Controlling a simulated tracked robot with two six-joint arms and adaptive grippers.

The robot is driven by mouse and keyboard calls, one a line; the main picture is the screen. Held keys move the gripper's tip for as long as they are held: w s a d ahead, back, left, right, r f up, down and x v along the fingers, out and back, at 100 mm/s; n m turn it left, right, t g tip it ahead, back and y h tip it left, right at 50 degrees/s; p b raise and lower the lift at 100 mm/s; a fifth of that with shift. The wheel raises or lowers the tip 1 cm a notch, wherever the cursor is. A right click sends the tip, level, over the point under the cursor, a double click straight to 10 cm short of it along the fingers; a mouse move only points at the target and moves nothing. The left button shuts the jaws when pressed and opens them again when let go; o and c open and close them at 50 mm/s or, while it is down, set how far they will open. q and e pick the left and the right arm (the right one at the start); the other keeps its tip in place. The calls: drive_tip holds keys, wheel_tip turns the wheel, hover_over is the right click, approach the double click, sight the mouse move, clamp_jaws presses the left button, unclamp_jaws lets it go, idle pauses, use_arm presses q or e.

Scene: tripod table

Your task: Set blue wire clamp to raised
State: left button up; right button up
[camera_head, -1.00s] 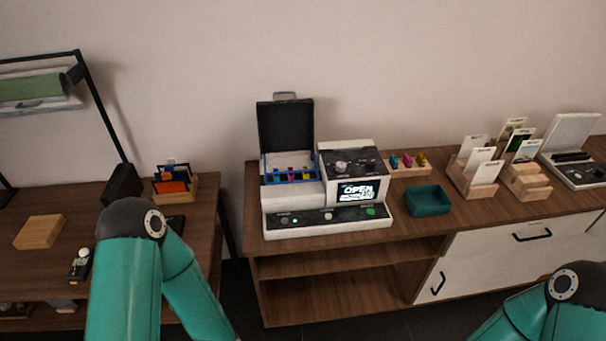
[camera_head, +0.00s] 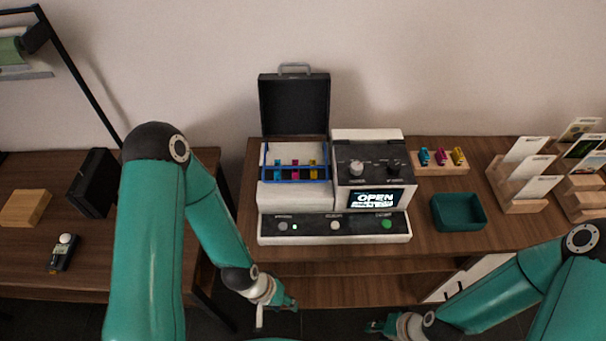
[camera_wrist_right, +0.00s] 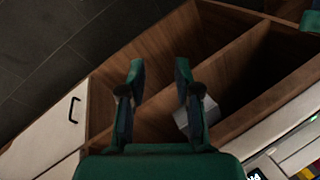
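The machine (camera_head: 296,224) stands on the wooden cabinet, its black lid (camera_head: 294,105) open upright and its screen reading OPEN. The blue wire clamp (camera_head: 295,181) is a thin frame around the slots holding cyan, magenta and yellow pieces. Its front bar runs low across the front of these pieces; its exact angle is hard to tell. My left gripper (camera_head: 284,303) is in front of and below the machine, apart from it; its finger opening is unclear. My right gripper (camera_head: 374,326) is low in front of the cabinet, to the right of the left one. In the right wrist view it (camera_wrist_right: 157,75) is open and empty.
A teal tray (camera_head: 458,212), a wooden block with small colored pieces (camera_head: 441,168) and wooden card holders (camera_head: 520,185) stand right of the machine. A side table (camera_head: 90,245) is at left. Open shelves lie below the machine, with a pale block (camera_wrist_right: 196,116) inside.

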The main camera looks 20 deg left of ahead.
drive_tip(key=shift+a, duration=0.15)
